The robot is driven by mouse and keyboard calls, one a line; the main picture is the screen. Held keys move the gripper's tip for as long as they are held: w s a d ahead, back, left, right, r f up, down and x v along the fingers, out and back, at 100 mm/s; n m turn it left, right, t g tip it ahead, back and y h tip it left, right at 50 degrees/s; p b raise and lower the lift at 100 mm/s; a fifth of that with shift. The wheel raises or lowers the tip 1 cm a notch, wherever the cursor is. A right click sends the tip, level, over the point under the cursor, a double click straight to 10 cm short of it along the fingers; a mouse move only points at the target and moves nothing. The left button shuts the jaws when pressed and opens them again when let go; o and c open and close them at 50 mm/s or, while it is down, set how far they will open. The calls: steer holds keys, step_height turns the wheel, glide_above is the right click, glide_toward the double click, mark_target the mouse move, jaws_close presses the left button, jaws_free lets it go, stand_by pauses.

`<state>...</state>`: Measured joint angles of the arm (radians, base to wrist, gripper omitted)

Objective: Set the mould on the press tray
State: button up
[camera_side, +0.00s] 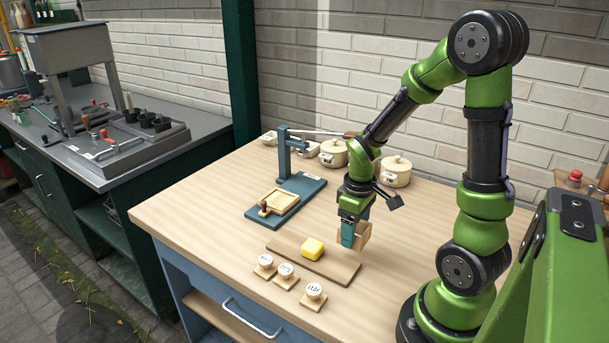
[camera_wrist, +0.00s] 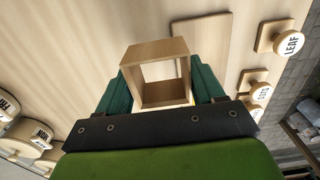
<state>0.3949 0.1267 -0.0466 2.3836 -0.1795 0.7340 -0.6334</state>
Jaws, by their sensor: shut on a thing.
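The mould is a square, open wooden frame, held between the teal fingers of my gripper (camera_wrist: 158,88) in the wrist view, where the mould (camera_wrist: 158,48) shows its hollow middle. In the side view my gripper (camera_side: 353,236) is over the right part of the table, and the mould (camera_side: 365,233) is partly hidden behind a finger. The press tray (camera_side: 284,201) is a shallow pale wooden tray on the blue base of the lever press (camera_side: 284,160), left of my gripper. A dark brown knob stands at its front left corner. The tray looks empty.
A yellow butter block (camera_side: 312,248) lies on a wooden board (camera_side: 340,268) close to my gripper. Several round stamps (camera_side: 314,291) stand along the front. Lidded pots (camera_side: 395,171) stand at the back by the wall. The left front tabletop is clear.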

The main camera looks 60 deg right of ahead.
steer(key=s, duration=0.1)
steer(key=s+a, duration=0.1)
steer(key=shift+s+a+r, duration=0.15)
steer(key=shift+s+r, duration=0.05)
steer(key=shift+s, duration=0.15)
steer(key=w+d+r, duration=0.1)
steer(key=w+d, duration=0.1)
steer(key=w, duration=0.7)
steer(key=w+d+r, duration=0.1)
steer(key=w+d, duration=0.1)
steer(key=w, duration=0.8)
steer(key=w+d+r, duration=0.2)
steer(key=w, duration=0.7)
steer(key=shift+w+d, duration=0.3)
steer(key=shift+d, duration=0.05)
steer(key=shift+w+f, duration=0.15)
steer(key=shift+w, duration=0.1)
glide_above(278, 199)
steer(key=shift+f, duration=2.1)
steer(key=shift+f, duration=0.8)
steer(key=shift+r, duration=0.1)
steer(key=o, duration=1.1)
